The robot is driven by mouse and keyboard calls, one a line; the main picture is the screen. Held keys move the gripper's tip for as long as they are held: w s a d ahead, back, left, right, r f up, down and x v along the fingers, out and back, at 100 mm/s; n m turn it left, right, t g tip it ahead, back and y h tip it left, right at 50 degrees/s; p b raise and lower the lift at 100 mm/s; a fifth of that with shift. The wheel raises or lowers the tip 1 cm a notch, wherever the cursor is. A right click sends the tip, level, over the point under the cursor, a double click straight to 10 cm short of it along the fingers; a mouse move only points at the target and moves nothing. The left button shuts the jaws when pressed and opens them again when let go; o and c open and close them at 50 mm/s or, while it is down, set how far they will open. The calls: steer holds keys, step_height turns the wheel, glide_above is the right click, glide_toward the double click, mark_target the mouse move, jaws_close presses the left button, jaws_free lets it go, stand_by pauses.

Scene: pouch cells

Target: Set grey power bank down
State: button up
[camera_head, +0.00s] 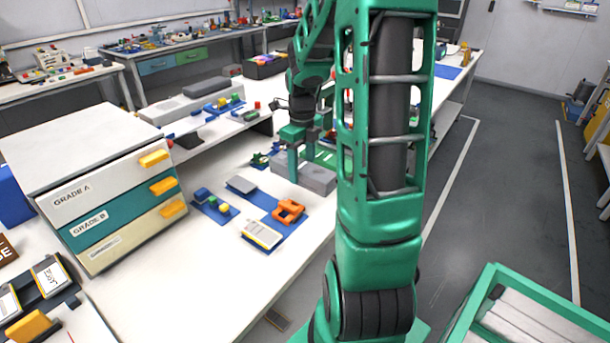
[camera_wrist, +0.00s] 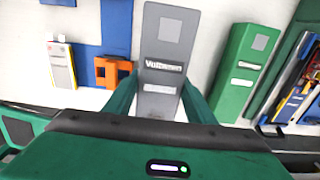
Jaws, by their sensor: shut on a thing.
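The grey power bank (camera_head: 318,180) is a long flat grey block with a lettered label. In the wrist view the power bank (camera_wrist: 168,42) lies between my two green fingers, which are shut on its sides. My gripper (camera_head: 301,172) points down over the white workbench (camera_head: 215,265), holding the block low at the bench. I cannot tell whether its underside touches the surface. In the wrist view my gripper (camera_wrist: 163,100) hides part of the near end. My arm covers the bench to the right in the head view.
A green pack (camera_wrist: 240,72) lies just right of the power bank. Left are an orange frame (camera_head: 289,211), a white-and-yellow pack (camera_head: 262,234) and a blue mat (camera_head: 264,200). A drawer cabinet (camera_head: 105,190) stands farther left. The bench front is clear.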

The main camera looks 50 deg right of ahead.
mark_target(305, 160)
steer(key=shift+w+d+f, duration=0.3)
steer(key=shift+d+f, duration=0.1)
steer(key=shift+d, duration=0.25)
steer(key=shift+w+d+f, duration=0.25)
steer(key=shift+d+f, duration=0.15)
steer(key=shift+d, duration=0.2)
steer(key=shift+f, duration=2)
steer(key=shift+f, duration=0.1)
steer(key=o, duration=1.4)
steer(key=shift+c, duration=0.2)
